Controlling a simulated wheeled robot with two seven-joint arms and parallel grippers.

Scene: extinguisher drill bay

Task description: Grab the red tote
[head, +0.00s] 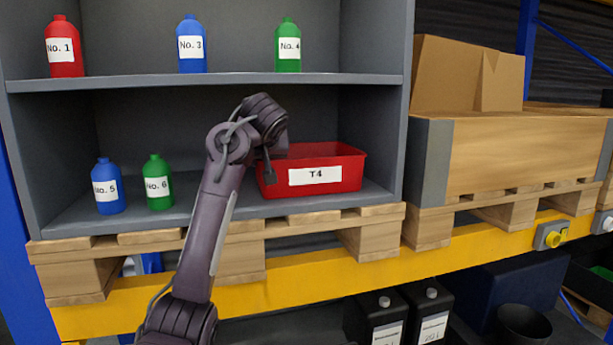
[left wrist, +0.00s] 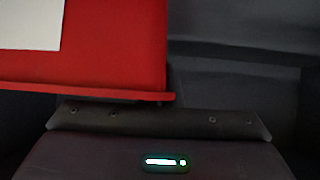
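The red tote (head: 351,180), with a white label reading T4, stands upright on the lower shelf (head: 240,210) at its right side. My left gripper (head: 269,170) is at the tote's left end, with a dark finger reaching down in front of its left edge. In the left wrist view the tote's red wall (left wrist: 115,55) and rim are close against the gripper's body, with part of the white label at upper left. The fingertips do not show there, so I cannot tell whether the gripper is closed on the rim. My right gripper is not in view.
Bottles No. 5 (head: 108,188) and No. 6 (head: 157,184) stand on the lower shelf, left of my arm. The upper shelf (head: 230,80) with several bottles is above my wrist. A wooden crate (head: 530,150) with cardboard boxes (head: 468,75) stands right of the shelf unit.

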